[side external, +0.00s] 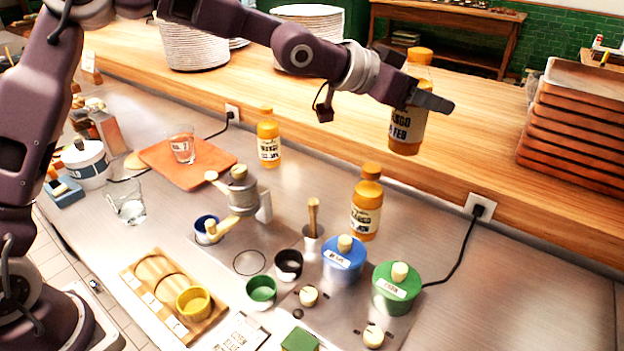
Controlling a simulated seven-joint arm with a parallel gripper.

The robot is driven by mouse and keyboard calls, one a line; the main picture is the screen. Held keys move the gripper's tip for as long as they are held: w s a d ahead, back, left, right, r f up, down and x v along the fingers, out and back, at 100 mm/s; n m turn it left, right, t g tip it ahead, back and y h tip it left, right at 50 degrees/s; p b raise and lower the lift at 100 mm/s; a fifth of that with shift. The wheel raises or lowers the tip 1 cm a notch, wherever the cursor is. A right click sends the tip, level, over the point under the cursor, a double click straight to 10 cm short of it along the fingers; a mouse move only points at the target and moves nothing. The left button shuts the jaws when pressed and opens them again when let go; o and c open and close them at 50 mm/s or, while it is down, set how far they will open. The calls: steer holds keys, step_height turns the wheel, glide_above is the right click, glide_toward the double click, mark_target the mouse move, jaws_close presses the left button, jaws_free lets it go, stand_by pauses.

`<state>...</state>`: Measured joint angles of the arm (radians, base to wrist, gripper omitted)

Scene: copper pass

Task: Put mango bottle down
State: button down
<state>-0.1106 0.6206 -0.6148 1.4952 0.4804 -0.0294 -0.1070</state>
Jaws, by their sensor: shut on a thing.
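My gripper (428,94) is shut on a mango bottle (408,128), an orange bottle with a dark-printed label and an orange cap. It holds the bottle upright or nearly so, in the air in front of the wooden ledge. Two similar orange bottles stand on the steel counter: one (366,203) below my gripper, behind the blue canister, and one (269,140) farther left, near the orange board. The fingers cover part of the held bottle's upper body.
A blue canister (343,262) and a green canister (397,290) stand in front of the nearer bottle. The wooden ledge (470,155) carries plates (195,45) and stacked trays (570,125). A black cable (462,250) hangs at right. The counter's right side (540,290) is clear.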

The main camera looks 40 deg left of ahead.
steer(key=w+a+n+t+y, duration=0.1)
steer(key=w+a+n+y, duration=0.15)
steer(key=a, duration=1.15)
steer(key=w+a+n+t+y, duration=0.1)
steer(key=w+a+n+y, duration=0.15)
steer(key=a, duration=1.15)
steer(key=f, duration=2)
steer(key=shift+w+d+f, duration=0.3)
steer(key=shift+d+f, duration=0.05)
steer(key=shift+d, duration=0.05)
steer(key=c, duration=0.6)
jaws_free()
steer(key=shift+f, duration=0.2)
steer(key=shift+o, duration=0.2)
steer(key=shift+r, duration=0.1)
